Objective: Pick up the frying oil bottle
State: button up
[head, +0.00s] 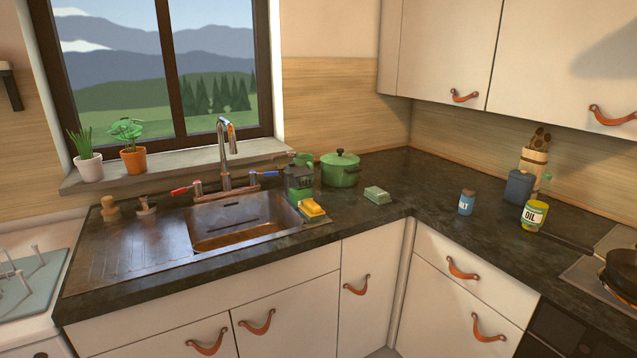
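The frying oil bottle (533,216) stands upright on the dark counter at the right. It is yellow-green with a pale label reading OIL, and its upper part overlaps a dark blue-grey container behind it. It sits just left of the pan's handle. My gripper is not in view, so its state and its distance from the bottle do not show.
A blue salt shaker (467,202) stands left of the bottle. The blue-grey container (518,187) and a utensil holder (533,165) are close behind. A frying pan (621,270) is on the hob at right. The counter (440,179) left of the salt is clear.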

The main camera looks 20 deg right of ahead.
aim_at(539, 200)
jog(key=i+j+z, duration=0.2)
jog(key=i+z, duration=0.15)
jog(key=z, duration=0.15)
jog(key=i+j+z, duration=0.3)
jog(key=z, duration=0.2)
jog(key=i+j+z, duration=0.2)
jog(key=j+z, duration=0.3)
jog(key=i+j+z, duration=0.1)
jog(key=j+z, duration=0.4)
